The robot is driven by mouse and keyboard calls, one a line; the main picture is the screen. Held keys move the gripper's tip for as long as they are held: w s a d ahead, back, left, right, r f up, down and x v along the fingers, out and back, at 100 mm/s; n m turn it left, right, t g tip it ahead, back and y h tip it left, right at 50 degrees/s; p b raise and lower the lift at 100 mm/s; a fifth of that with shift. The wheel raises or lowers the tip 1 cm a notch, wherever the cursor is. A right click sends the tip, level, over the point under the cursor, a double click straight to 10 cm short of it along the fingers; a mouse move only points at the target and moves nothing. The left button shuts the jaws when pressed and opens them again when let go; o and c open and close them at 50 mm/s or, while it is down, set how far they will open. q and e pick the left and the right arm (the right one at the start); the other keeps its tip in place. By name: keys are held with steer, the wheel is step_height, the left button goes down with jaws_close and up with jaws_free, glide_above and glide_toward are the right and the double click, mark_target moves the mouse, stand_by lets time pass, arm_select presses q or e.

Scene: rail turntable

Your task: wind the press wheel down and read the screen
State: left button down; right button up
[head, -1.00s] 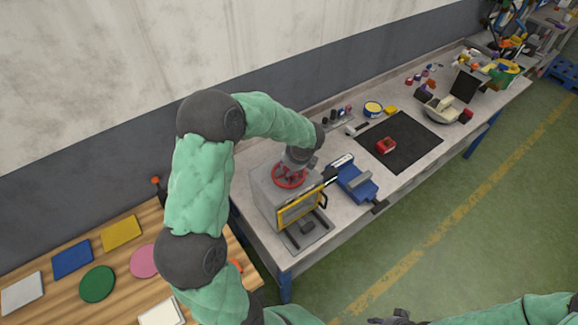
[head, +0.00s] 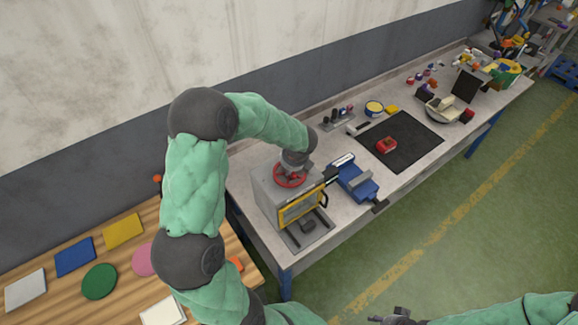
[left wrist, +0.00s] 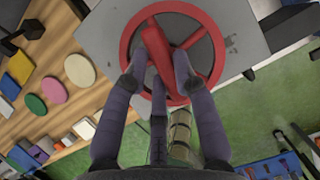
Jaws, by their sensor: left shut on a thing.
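The press is a grey box (head: 266,203) near the left end of the bench, with a red wheel (head: 289,178) on top. A yellow-framed panel (head: 300,208) is on its front. In the left wrist view the red wheel (left wrist: 208,28) shows from above, with a thick red bar across it. My left gripper (head: 293,167) is over the wheel; in the wrist view its fingers (left wrist: 156,72) are shut on that red bar, one on each side. My right gripper (head: 394,316) is small at the bottom edge, away from the bench. I cannot make out readable text on any screen.
A blue vise (head: 356,183) stands close to the right of the press. A black mat (head: 405,135) with a red object (head: 386,145) lies further right. A wooden table (head: 58,291) with coloured plates is at the left. Green floor is clear in front.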

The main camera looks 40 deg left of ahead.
arm_select(q)
steer(key=c, duration=1)
jaws_free()
steer(key=v, duration=1.2)
steer(key=shift+f, duration=0.1)
